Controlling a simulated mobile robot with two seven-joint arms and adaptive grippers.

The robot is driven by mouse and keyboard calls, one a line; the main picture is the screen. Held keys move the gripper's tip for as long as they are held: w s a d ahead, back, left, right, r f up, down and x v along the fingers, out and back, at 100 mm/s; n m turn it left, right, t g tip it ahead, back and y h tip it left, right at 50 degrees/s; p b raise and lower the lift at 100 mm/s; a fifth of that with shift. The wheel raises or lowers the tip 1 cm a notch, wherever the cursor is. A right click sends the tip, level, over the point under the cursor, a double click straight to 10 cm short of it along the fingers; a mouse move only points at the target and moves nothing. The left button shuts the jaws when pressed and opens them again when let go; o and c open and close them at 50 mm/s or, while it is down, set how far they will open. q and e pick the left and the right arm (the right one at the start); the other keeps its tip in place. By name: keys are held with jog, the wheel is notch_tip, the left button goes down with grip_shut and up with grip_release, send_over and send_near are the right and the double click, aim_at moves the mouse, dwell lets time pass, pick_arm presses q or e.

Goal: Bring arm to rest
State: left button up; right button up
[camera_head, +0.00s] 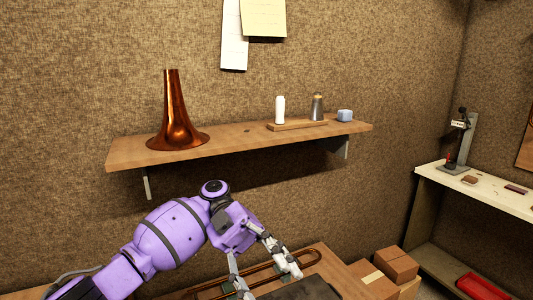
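My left arm comes in from the lower left, purple with grey joints. Its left gripper (270,282) hangs over the workbench (340,278) at the bottom of the head view. Its two fingers are spread wide apart and nothing is seen held between them. A long brass slide tube (312,258) lies on the bench below and behind the fingers. I cannot tell whether a finger touches it. My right gripper is not in view.
Cardboard boxes (397,264) stand right of the bench, near a white side shelf (485,190).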

pick_arm(q)
jog(key=s+a+f+n+h, duration=0.25)
jog(key=a+f+h, duration=0.25)
jog(key=a+h, duration=0.35)
jog(key=w+d+f+n+t, duration=0.7)
jog(key=w+f+n+t, duration=0.4)
jog(key=n, duration=0.3)
jog(key=w+a+f+n+t+y, duration=0.7)
jog(key=w+f+n, duration=0.25)
jog(key=w, duration=0.25)
jog(key=w+a+n+t+y, duration=0.5)
jog(key=w+a+t+y, duration=0.15)
jog(key=w+a, duration=0.35)
jog(key=w+a+r+n+t+y, duration=0.2)
jog(key=w+a+r+t, duration=0.3)
jog(key=r, duration=0.3)
jog(key=s+d+f+n+g, duration=0.15)
jog(key=s+f+g, duration=0.25)
jog(key=s+f, duration=1.9)
jog(key=s+d+f+n+g, duration=0.1)
jog(key=s+f, duration=0.1)
jog(key=s, duration=1.2)
jog(key=s+d+f+n+g, duration=0.1)
jog(key=s+d+f, duration=0.1)
jog(key=s, duration=1.2)
jog(key=shift+s+f+y, duration=0.15)
jog(key=shift+f+y, duration=0.15)
jog(key=shift+f, duration=0.05)
